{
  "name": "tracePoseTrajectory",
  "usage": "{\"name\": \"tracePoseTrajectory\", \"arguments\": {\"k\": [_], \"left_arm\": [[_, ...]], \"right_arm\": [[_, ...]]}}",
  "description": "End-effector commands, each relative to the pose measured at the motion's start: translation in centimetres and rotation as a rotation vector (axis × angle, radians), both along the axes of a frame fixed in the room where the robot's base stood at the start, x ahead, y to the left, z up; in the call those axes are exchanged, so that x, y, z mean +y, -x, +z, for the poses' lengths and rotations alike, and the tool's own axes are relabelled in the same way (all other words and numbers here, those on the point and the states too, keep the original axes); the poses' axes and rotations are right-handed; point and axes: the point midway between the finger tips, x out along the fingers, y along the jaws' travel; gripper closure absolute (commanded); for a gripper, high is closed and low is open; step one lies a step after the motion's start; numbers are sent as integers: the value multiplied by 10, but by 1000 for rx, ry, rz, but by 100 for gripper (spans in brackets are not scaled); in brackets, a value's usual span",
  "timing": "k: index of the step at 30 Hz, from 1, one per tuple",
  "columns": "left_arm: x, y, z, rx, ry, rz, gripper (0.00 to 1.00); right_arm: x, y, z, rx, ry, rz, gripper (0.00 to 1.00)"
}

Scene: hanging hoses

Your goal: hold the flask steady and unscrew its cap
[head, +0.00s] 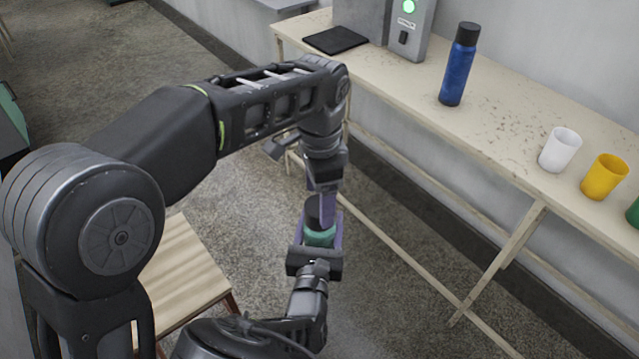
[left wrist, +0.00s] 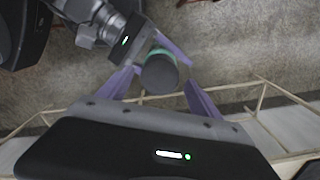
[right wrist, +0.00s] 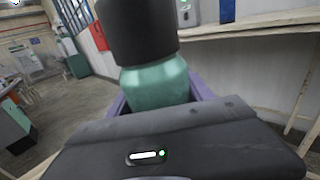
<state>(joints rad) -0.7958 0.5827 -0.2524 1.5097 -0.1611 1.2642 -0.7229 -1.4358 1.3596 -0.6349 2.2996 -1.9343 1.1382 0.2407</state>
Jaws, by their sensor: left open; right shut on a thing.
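The flask has a green body (head: 319,238) and a wide dark cap (head: 313,211), which sits on its top. It is held off the table, in the air over the floor. My right gripper (head: 318,228) is shut on the green body from below, one finger on each side. My left gripper (head: 325,212) comes down from above and is open. In the left wrist view the round cap top (left wrist: 161,73) shows between the left fingertips, with gaps on both sides. In the right wrist view the cap (right wrist: 137,30) meets the green body (right wrist: 156,84); its top is cut off.
A long pale table (head: 500,130) along the wall carries a blue bottle (head: 458,65), a white cup (head: 560,150), a yellow cup (head: 605,177), a black pad (head: 336,40) and a grey box with a green light (head: 410,30). A wooden stool (head: 180,265) stands lower left.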

Motion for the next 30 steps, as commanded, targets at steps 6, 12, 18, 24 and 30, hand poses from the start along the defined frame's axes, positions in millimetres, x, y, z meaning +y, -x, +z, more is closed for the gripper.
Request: {"name": "tracePoseTrajectory", "arguments": {"k": [6,12,18,24,30], "left_arm": [[0,0,-31,1,-2,0,26],[0,0,-39,0,1,1,26],[0,0,-40,0,1,1,26],[0,0,-39,0,1,1,42],[0,0,-39,-1,1,1,58]], "right_arm": [[0,0,1,-2,-1,0,100],[0,0,1,-2,-1,0,100],[0,0,1,-2,-1,0,100],[0,0,1,-2,-1,0,100],[0,0,1,-2,-1,0,100]]}}
